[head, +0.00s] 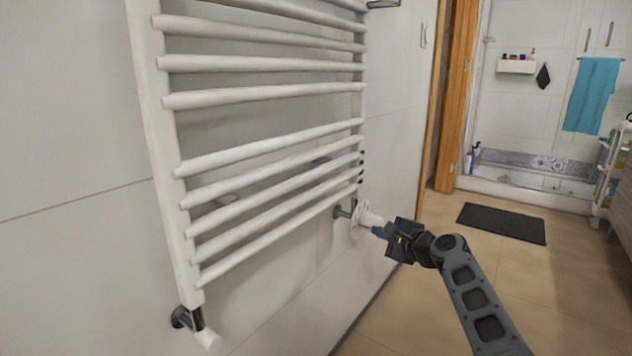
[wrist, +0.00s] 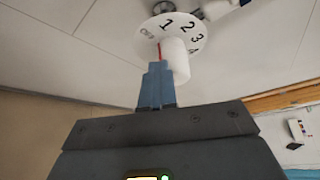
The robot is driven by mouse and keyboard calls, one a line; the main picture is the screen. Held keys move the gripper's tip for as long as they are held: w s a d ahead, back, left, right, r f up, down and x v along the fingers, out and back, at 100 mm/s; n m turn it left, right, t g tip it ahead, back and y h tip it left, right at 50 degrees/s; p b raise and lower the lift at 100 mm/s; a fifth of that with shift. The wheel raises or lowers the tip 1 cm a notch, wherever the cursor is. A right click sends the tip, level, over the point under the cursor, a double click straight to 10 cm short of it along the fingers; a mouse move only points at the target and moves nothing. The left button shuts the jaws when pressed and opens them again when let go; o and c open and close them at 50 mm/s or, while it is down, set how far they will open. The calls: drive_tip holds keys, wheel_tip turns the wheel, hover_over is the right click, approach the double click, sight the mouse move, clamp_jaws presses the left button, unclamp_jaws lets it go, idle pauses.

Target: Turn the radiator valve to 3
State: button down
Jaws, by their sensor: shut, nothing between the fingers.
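A red line on the knob's left side points up, just left of the 1. In the head view the valve (head: 358,220) is at the radiator's lower right corner. My gripper (wrist: 156,68) is shut, with its blue fingers at the knob's left side in the wrist view. I cannot tell whether they touch it. In the head view my gripper (head: 379,232) is right beside the valve.
The white towel radiator (head: 265,150) fills the wall left of the valve. A wooden door frame (head: 456,100), a dark mat (head: 502,223) and a white cart (head: 610,170) are farther back. The tiled floor right of my arm is clear.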

drive_tip(key=shift+a+r, duration=0.25)
drive_tip(key=shift+a, duration=0.1)
drive_tip(key=shift+r, duration=0.1)
drive_tip(key=shift+w+d+r+p, duration=0.15)
drive_tip(key=shift+w+r+p, duration=0.15)
drive_tip(key=shift+r, duration=0.4)
drive_tip(key=shift+w+d+r+p, duration=0.15)
drive_tip(key=shift+w+r+p, duration=0.15)
drive_tip(key=shift+r, duration=0.4)
drive_tip(key=shift+w+d+r, duration=0.1)
drive_tip(key=shift+r, duration=0.05)
drive_tip(key=shift+r+p, duration=0.1)
drive_tip(key=shift+p, duration=0.45)
drive_tip(key=s+d+f+p, duration=0.1)
drive_tip(key=s+d+p, duration=0.2)
drive_tip(key=s+d, duration=0.1)
drive_tip(key=shift+d, duration=0.45)
